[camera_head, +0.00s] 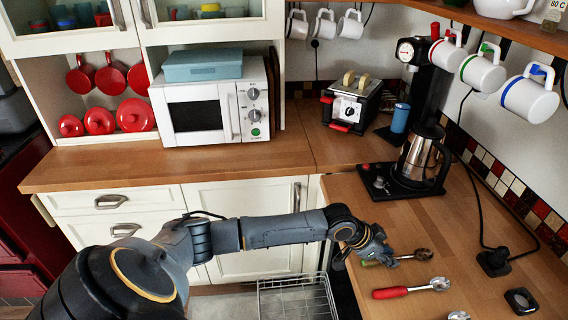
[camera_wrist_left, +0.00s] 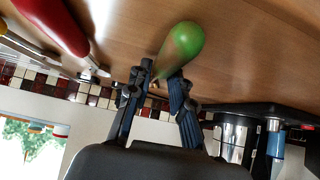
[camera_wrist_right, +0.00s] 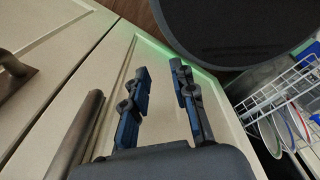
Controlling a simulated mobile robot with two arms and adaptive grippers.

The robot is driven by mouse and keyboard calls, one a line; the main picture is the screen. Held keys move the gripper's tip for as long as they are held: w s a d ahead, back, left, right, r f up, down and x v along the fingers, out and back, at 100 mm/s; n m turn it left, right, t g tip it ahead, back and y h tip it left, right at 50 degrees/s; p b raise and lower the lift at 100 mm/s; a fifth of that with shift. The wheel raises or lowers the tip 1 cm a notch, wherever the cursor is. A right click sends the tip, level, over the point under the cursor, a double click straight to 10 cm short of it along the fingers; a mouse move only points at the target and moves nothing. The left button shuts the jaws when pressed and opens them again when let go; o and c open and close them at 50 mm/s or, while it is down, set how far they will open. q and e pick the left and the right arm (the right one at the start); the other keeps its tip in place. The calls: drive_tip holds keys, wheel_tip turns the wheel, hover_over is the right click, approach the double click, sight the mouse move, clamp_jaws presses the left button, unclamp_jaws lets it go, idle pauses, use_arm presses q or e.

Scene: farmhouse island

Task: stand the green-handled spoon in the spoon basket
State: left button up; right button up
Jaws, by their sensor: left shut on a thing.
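The green-handled spoon lies at the right counter's left part in the head view; its bowl end (camera_head: 422,254) points right. Its green handle fills the middle of the left wrist view (camera_wrist_left: 183,42). My left gripper (camera_head: 384,254) is shut on the spoon, with its fingers (camera_wrist_left: 162,78) closed around it near the handle. I cannot tell whether the spoon touches the wood. My right gripper (camera_wrist_right: 162,70) is open and empty in front of a cream cabinet door. It is outside the head view. I cannot pick out the spoon basket for certain in any view.
A red-handled spoon (camera_head: 411,289) lies nearer on the counter (camera_head: 480,226), with another spoon (camera_head: 459,315) at the bottom edge. A coffee machine (camera_head: 420,160) stands behind. A white wire rack (camera_head: 292,282) is below the counter's left edge; plates show in it (camera_wrist_right: 290,122).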

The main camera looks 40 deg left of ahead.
use_arm(q)
clamp_jaws()
drive_tip(key=shift+r+p, duration=2.4)
drive_tip(key=shift+r, duration=0.1)
